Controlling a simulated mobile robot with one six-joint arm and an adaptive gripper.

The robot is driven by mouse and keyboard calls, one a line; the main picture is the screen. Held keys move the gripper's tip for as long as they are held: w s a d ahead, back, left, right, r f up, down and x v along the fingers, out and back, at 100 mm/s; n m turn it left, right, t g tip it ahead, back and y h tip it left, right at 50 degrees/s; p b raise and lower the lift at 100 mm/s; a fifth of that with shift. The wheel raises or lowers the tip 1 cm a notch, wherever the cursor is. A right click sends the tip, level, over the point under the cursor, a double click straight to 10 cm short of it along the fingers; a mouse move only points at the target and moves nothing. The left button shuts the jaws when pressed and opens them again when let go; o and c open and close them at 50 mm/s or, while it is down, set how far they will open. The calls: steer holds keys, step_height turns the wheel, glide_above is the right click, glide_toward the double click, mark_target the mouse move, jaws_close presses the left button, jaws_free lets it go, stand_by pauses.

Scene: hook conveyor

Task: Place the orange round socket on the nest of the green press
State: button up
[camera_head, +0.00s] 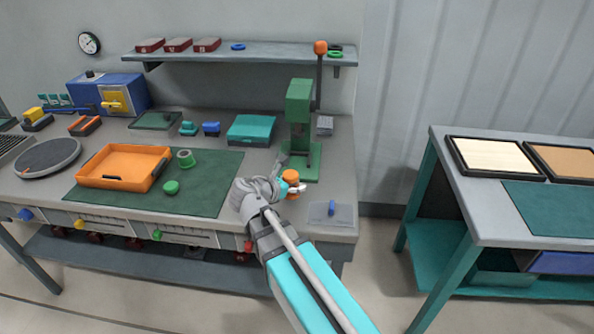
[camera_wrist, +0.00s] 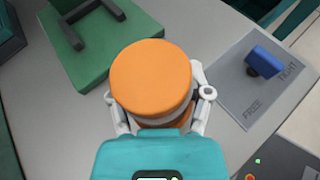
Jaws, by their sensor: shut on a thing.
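The orange round socket (camera_head: 290,176) is held in my gripper (camera_head: 290,188), just in front of the green press (camera_head: 299,103). In the wrist view the socket (camera_wrist: 151,78) is a short orange cylinder with its round top facing the camera. The white fingers of my gripper (camera_wrist: 160,104) close on it from both sides. The base of the green press (camera_wrist: 92,58) lies up and left of the socket in the wrist view, with a dark U-shaped nest (camera_wrist: 77,30) on it. The socket is apart from the nest; its height above the bench is hard to tell.
A grey plate (camera_wrist: 262,82) marked FREE and TIGHT with a blue lever (camera_wrist: 263,61) lies right of the socket. A teal box (camera_head: 252,130) stands left of the press. An orange tray (camera_head: 124,167) and green parts lie on the green mat (camera_head: 212,190).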

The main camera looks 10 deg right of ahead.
steer(key=shift+s+a+f+b, duration=0.1)
steer(key=shift+s+f+b, duration=0.2)
steer(key=shift+f, duration=0.35)
steer(key=shift+w, duration=0.1)
glide_toward(301, 160)
steer(key=d, duration=0.6)
steer(key=shift+w+f, duration=0.15)
steer(key=shift+w, duration=0.25)
steer(key=shift+w+d, duration=0.25)
steer(key=shift+w, duration=0.5)
steer(key=shift+w+d, duration=0.25)
steer(key=shift+w, duration=0.55)
steer(key=shift+w+d, duration=0.25)
steer(key=shift+w, duration=0.5)
steer(key=shift+s+f, duration=0.1)
steer(key=shift+s, duration=0.05)
